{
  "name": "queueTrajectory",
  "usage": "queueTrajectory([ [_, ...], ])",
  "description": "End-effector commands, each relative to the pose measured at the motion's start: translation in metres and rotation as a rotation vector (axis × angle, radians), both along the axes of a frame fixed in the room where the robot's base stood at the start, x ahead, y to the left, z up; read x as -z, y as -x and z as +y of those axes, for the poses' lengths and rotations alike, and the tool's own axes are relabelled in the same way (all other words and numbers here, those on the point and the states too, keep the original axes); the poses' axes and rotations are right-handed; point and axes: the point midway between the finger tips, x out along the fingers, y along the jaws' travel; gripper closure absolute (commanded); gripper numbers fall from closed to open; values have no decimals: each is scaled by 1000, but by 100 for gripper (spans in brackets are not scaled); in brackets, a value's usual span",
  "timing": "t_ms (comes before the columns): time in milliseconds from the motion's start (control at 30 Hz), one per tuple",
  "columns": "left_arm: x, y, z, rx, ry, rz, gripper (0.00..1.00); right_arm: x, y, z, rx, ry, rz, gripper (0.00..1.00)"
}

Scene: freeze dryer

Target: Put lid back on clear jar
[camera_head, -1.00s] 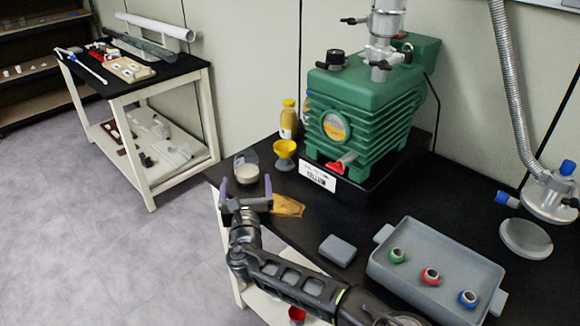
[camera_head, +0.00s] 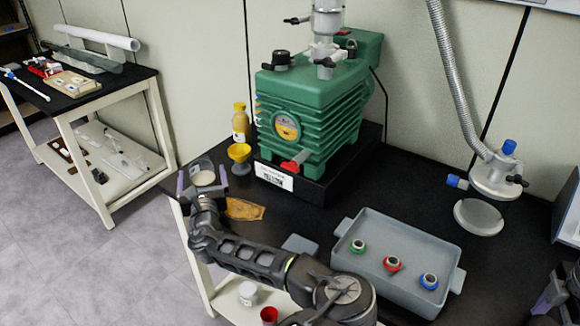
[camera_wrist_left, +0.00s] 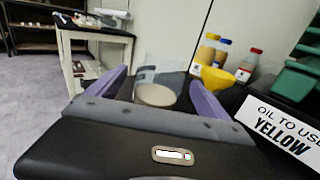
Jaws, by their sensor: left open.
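The clear jar (camera_head: 201,166) stands at the back left edge of the black table. A pale round disc shows low in it; I cannot tell whether this is its contents or a lid. My left gripper (camera_head: 202,179) is open, just in front of the jar. In the left wrist view the jar (camera_wrist_left: 160,69) shows between and beyond the two purple fingers (camera_wrist_left: 156,92); I cannot tell if they touch it. My right gripper (camera_head: 548,291) shows only partly at the lower right edge. I cannot make out a separate lid for certain.
A yellow funnel cup (camera_head: 239,154) and a yellow bottle (camera_head: 240,122) stand right of the jar, by the green pump (camera_head: 312,110). A brown flat piece (camera_head: 245,209) lies nearby. A grey tray (camera_head: 385,235) with colored rings and a grey disc (camera_head: 478,217) lie to the right.

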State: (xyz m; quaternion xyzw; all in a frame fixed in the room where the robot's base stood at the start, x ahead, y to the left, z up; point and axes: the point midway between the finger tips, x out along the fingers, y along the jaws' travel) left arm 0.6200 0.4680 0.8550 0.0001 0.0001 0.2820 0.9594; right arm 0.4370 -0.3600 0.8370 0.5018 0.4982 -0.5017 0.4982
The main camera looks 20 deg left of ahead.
Motion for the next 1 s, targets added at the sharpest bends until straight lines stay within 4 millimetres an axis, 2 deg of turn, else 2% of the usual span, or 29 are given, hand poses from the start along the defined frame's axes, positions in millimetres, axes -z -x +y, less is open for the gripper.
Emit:
queueTrajectory([
  [233, -1, -32, 21, 0, 1, -2, 10, -1, 0, 0, 0, 0, 0, 76],
  [367, 0, -41, 27, 0, -1, -1, 10, -1, 0, 0, 0, 0, 0, 76],
  [1000, 0, -42, 28, 0, -1, -1, 11, -1, 0, 0, 0, 0, 0, 76],
])
